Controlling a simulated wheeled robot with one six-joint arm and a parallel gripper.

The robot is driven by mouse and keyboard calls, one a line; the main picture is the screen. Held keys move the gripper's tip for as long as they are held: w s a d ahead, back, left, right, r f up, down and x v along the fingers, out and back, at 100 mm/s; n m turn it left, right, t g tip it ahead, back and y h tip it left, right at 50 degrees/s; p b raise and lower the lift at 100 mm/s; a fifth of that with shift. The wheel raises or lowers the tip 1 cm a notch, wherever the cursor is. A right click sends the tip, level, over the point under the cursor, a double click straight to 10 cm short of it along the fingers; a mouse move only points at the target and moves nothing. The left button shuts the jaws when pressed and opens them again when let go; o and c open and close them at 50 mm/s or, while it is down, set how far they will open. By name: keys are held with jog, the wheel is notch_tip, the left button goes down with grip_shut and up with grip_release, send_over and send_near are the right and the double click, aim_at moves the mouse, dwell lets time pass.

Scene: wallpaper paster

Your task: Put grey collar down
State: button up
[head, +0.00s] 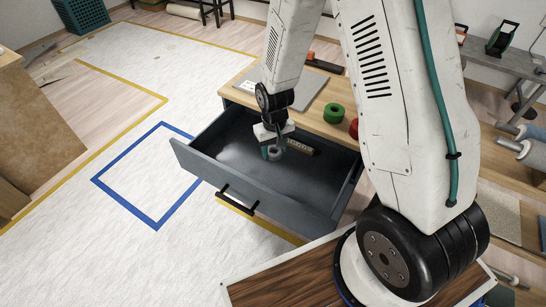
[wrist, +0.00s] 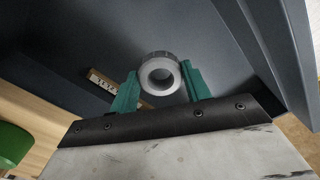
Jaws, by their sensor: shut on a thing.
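The grey collar (wrist: 160,73) is a short ring with a round hole, held between the teal fingertips of my gripper (wrist: 158,84) in the wrist view. My gripper (head: 272,151) is shut on it and sits inside the open dark grey drawer (head: 230,165) in the head view. The collar shows there as a small grey ring (head: 275,153) at the fingertips. I cannot tell whether the collar touches the drawer floor.
A wooden piece with dark markings (head: 300,147) lies in the drawer behind my gripper. A green roll (head: 333,113) and a red roll (head: 354,128) are on the wooden top. The drawer's front and left floor are clear.

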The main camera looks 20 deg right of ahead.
jog(key=shift+d+f, duration=0.1)
jog(key=shift+f, duration=2.4)
jog(key=shift+f, duration=0.6)
jog(key=o, duration=1.1)
jog(key=shift+r, duration=0.1)
